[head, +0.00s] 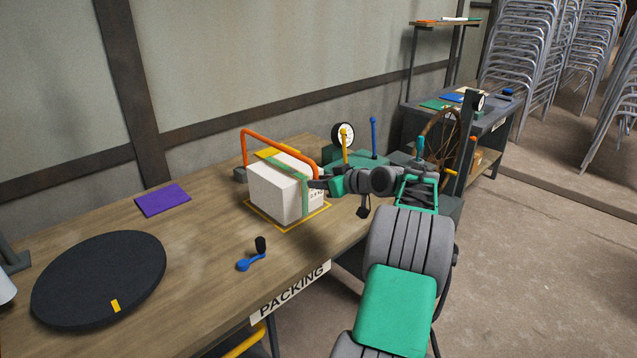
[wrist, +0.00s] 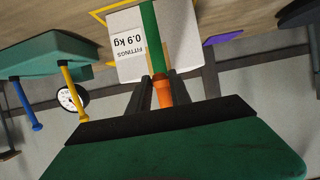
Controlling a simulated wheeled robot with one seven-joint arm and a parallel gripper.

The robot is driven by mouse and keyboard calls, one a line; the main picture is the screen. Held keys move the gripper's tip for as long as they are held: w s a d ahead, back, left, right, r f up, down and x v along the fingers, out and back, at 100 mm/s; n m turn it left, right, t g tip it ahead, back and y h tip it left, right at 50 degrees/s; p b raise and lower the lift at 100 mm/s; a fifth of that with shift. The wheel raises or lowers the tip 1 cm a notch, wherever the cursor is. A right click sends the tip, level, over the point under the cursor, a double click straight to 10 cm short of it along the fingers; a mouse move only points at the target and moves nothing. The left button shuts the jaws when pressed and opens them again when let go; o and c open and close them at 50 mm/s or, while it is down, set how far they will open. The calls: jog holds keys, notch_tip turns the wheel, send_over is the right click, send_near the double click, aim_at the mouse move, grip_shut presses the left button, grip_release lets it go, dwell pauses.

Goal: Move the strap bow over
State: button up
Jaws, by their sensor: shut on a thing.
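The strap bow (head: 280,146) is an orange bar that arches above a white box (head: 268,188) on the packing table (head: 205,240). Its far end comes down at a grey block behind the box's left side. My gripper (head: 317,183) is at the bow's near right end, close by the box's right side. In the wrist view my gripper (wrist: 162,84) is shut on an orange part of the bow (wrist: 163,95). A green strap (head: 304,190) runs over the box's top and down its side; it also shows in the wrist view (wrist: 153,40).
The box stands within a yellow outline. A teal weighing scale with a round dial (head: 343,134) and yellow and blue levers is behind my arm. A black disc (head: 100,280), a purple sheet (head: 163,199) and a blue hand tool (head: 251,262) lie left; table space between is clear.

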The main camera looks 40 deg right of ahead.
aim_at(316, 165)
jog(key=shift+w+r+p, duration=0.3)
jog(key=shift+r+p, duration=0.1)
jog(key=shift+r, duration=0.4)
jog(key=shift+w+r+p, duration=0.3)
jog(key=shift+r+p, duration=0.1)
jog(key=shift+r, duration=0.35)
jog(key=shift+w+r+p, duration=0.3)
jog(key=shift+r+p, duration=0.1)
jog(key=shift+r, duration=0.4)
jog(key=shift+w+a+r+p, duration=0.1)
jog(key=shift+w+r+p, duration=0.5)
jog(key=shift+r+p, duration=0.35)
jog(key=shift+w+a+r+p, duration=0.1)
jog(key=shift+w+r+p, duration=0.5)
jog(key=shift+r, duration=0.6)
jog(key=shift+w+r+p, duration=0.55)
jog(key=shift+r+p, duration=0.3)
jog(key=shift+r, duration=0.2)
jog(key=shift+w+r+p, duration=0.25)
jog(key=shift+r+p, duration=0.25)
jog(key=shift+r, duration=0.05)
jog(key=w+r+p, duration=0.7)
jog(key=p, duration=0.2)
jog(key=shift+w+a+r+p, duration=0.25)
jog(key=shift+a+r+p, duration=0.05)
jog(key=shift+r, duration=0.1)
